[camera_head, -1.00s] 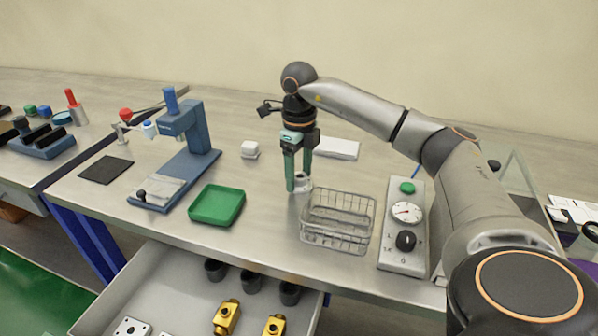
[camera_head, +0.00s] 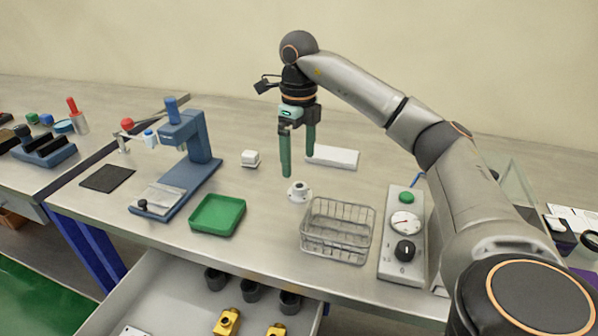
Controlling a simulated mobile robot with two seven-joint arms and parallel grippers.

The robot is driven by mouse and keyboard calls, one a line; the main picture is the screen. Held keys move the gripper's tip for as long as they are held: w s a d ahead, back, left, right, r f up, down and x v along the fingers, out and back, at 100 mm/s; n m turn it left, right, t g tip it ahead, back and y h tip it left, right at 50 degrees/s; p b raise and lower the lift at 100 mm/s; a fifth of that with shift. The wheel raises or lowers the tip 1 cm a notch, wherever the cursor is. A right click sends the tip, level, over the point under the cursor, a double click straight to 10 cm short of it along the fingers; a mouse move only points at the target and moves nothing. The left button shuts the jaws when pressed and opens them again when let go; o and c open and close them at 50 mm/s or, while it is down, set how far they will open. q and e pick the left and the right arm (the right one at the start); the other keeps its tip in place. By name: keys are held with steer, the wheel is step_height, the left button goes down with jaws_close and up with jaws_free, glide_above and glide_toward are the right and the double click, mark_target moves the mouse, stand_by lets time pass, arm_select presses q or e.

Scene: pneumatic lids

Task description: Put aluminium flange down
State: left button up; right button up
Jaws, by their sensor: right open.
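The aluminium flange (camera_head: 299,191) is a small pale, round piece with a raised hub. It rests on the metal workbench (camera_head: 265,224), between the green tray and the wire basket. My right gripper (camera_head: 298,165) has green fingers pointing down and spread apart. It is open and empty, above and slightly behind the flange, and does not touch it. My left gripper is not in view.
The wire basket (camera_head: 338,230) stands just right of the flange, with a gauge box (camera_head: 403,235) beyond it. A green tray (camera_head: 217,215) and a blue press (camera_head: 190,150) are left. An open drawer (camera_head: 165,290) holds black cups and brass fittings.

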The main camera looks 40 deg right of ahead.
arm_select(q)
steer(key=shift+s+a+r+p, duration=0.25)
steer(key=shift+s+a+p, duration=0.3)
steer(key=shift+p, duration=0.25)
arm_select(e)
step_height(320, 180, up, 5)
steer(key=shift+f, duration=0.1)
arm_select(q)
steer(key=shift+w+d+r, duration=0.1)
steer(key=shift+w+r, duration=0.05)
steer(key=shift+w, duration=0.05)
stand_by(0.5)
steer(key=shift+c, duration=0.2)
